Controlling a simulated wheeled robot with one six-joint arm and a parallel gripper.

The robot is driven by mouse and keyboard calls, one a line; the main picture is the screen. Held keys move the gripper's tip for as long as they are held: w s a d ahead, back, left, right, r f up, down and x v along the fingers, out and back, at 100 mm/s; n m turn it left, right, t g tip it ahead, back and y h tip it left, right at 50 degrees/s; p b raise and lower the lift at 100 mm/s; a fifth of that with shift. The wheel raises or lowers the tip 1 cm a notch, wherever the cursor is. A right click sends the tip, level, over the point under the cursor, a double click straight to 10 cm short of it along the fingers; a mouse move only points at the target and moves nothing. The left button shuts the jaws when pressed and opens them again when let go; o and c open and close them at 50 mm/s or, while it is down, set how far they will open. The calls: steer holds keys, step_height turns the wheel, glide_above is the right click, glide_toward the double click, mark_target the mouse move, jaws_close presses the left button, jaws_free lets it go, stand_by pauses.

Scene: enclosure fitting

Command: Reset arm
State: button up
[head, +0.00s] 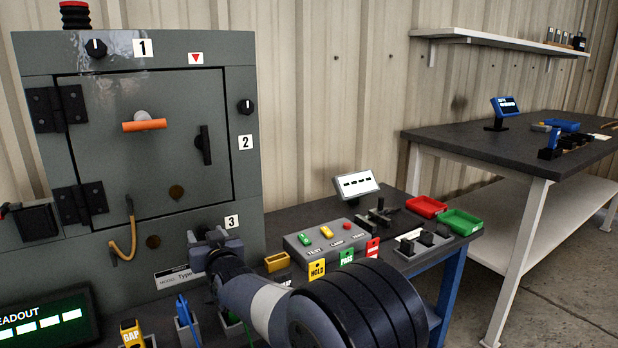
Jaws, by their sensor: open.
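My gripper (207,238) is in front of the lower right part of the grey enclosure (85,240), near the label 3. It is open and I see nothing between its fingers. My arm comes in from the bottom right and hides part of the bench behind it. The enclosure door (160,170) is shut, with an orange handle (144,125) lying about level and a black handle (205,145) upright on its right side. I cannot tell how far the fingertips are from the enclosure face.
The bench carries a grey button box (325,240), tags, a white display (356,184), a red tray (426,206) and a green tray (461,221). A yellow gauge (131,333) and a green readout (45,325) are at the lower left. A second table (470,140) stands at the right.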

mark_target(204, 234)
steer(key=shift+s, duration=0.1)
steer(key=p+v, duration=0.2)
steer(key=v, duration=0.8)
steer(key=w+a+n+p, duration=0.1)
steer(key=w, duration=0.2)
steer(key=w+a+n+p, duration=0.1)
steer(key=w+a+n, duration=0.1)
steer(key=w+a+n+p, duration=0.1)
steer(key=w+a+n, duration=0.1)
steer(key=w, duration=0.1)
steer(key=shift+w+a+r, duration=0.1)
steer(key=shift+w+a, duration=0.05)
steer(key=shift+w, duration=0.2)
steer(key=n+p, duration=0.5)
steer(key=n, duration=0.1)
steer(key=shift+f+v, duration=0.1)
steer(key=shift+v, duration=0.65)
steer(key=shift+f+v, duration=0.15)
steer(key=shift+v, duration=0.6)
